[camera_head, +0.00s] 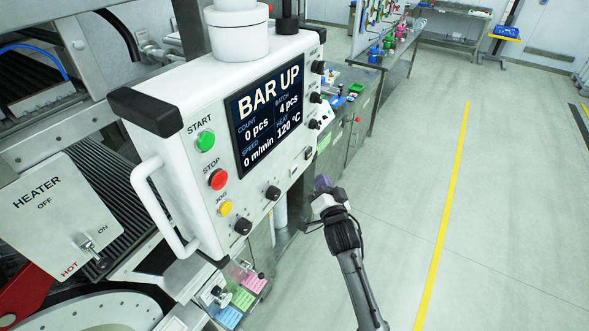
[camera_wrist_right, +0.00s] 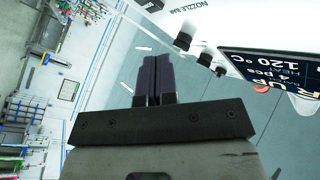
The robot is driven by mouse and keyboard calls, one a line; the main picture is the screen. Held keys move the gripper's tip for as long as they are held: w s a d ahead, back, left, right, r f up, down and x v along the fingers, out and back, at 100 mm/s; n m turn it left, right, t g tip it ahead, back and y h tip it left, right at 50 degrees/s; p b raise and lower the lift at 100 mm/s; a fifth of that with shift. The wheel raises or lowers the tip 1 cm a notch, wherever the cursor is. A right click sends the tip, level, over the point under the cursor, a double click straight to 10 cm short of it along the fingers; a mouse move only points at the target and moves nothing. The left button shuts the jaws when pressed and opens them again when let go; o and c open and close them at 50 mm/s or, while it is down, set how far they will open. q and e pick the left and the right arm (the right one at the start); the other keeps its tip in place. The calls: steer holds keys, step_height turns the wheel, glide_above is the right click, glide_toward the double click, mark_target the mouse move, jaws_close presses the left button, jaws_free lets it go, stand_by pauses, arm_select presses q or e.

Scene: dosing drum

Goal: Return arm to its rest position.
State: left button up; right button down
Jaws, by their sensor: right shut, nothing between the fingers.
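My right arm comes up from the bottom in the head view, and its gripper (camera_head: 322,184) is beside the lower right side of the white control panel (camera_head: 180,100). In the right wrist view the two dark fingers of the right gripper (camera_wrist_right: 153,62) lie together, with nothing between them. The panel's edge shows at the upper right of the wrist view, and the gripper appears apart from it. The panel screen (camera_head: 268,118) reads "BAR UP", count 0 pcs, batch 4 pcs, speed 0 m/min, heat 120 °C. My left gripper is not in view.
The panel carries a green START button (camera_head: 205,140), a red STOP button (camera_head: 218,179), a yellow JOG button (camera_head: 225,208) and several black knobs. A white handle (camera_head: 160,210) sticks out in front. A heater switch (camera_head: 90,248) is at left. The floor (camera_head: 500,200) at right is clear.

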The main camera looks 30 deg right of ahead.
stand_by(0.6)
step_height(320, 180, down, 5)
steer(key=s+n+g, duration=0.1)
steer(key=n+g, duration=0.3)
steer(key=s+a+f+n+g+y+p, duration=0.15)
steer(key=s+a+n+g+y, duration=0.3)
steer(key=s+a, duration=0.55)
steer(key=s+a+f+n+g+y+p, duration=0.1)
steer(key=s+a+n+g+y+p, duration=0.35)
steer(key=s, duration=0.95)
steer(key=s+a+f+g+h, duration=0.1)
steer(key=s+f, duration=0.4)
steer(key=s, duration=0.6)
steer(key=shift+s+a+f+n+g+h, duration=0.3)
steer(key=shift+s+a+f+h, duration=0.1)
steer(key=shift+a, duration=0.1)
